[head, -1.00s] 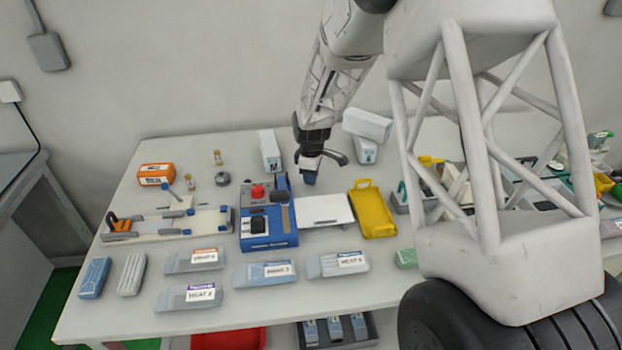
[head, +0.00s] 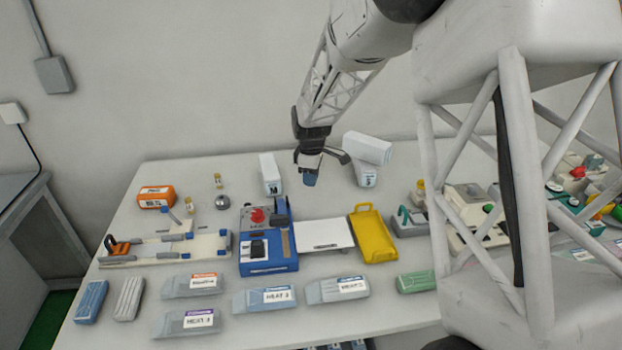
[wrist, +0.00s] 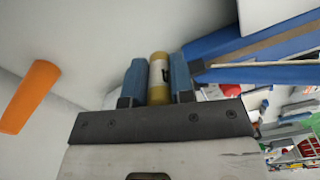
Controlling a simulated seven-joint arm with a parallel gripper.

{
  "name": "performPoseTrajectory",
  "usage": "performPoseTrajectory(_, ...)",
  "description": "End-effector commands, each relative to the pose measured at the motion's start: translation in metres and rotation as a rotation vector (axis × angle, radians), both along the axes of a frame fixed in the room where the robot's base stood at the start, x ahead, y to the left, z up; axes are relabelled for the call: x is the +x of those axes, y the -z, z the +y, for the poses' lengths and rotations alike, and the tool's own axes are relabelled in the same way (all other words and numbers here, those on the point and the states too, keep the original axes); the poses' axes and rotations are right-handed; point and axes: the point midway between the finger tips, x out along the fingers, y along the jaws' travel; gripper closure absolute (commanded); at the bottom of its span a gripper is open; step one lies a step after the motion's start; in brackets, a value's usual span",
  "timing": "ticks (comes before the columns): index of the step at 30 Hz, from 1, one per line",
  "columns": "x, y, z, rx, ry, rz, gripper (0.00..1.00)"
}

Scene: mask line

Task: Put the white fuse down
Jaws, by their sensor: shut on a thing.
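My gripper (head: 310,176) is in the air over the back middle of the table, to the right of an upright white box. In the wrist view its two blue fingertips are shut on the white fuse (wrist: 158,72), a small cylinder with a brass-coloured end and a white band with a dark mark. The fingers hide the fuse in the head view. Two similar small brass-ended cylinders stand at the table's back left, one farther back (head: 218,181) and one nearer (head: 188,206).
A blue unit with a red button (head: 268,262) stands mid-table, beside a white plate (head: 322,235) and a yellow tray (head: 374,236). White boxes (head: 367,148) stand behind on the right. Labelled pouches (head: 264,298) line the front. Some table surface around the back-left cylinders is bare.

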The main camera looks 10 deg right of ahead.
Motion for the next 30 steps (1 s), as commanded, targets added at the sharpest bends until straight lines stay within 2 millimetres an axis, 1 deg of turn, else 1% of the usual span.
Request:
performPoseTrajectory(20, 0.002, 0.0, 0.002, 0.0, 0.0, -0.001, 1.0)
performPoseTrajectory(23, 0.005, -0.002, 0.008, 0.001, 0.002, -0.001, 1.0)
performPoseTrajectory(26, 0.012, -0.004, 0.019, 0.0, 0.003, -0.002, 1.0)
performPoseTrajectory(29, 0.021, -0.006, 0.035, 0.0, 0.007, 0.0, 1.0)
performPoseTrajectory(30, 0.026, -0.007, 0.043, 0.0, 0.008, 0.0, 1.0)
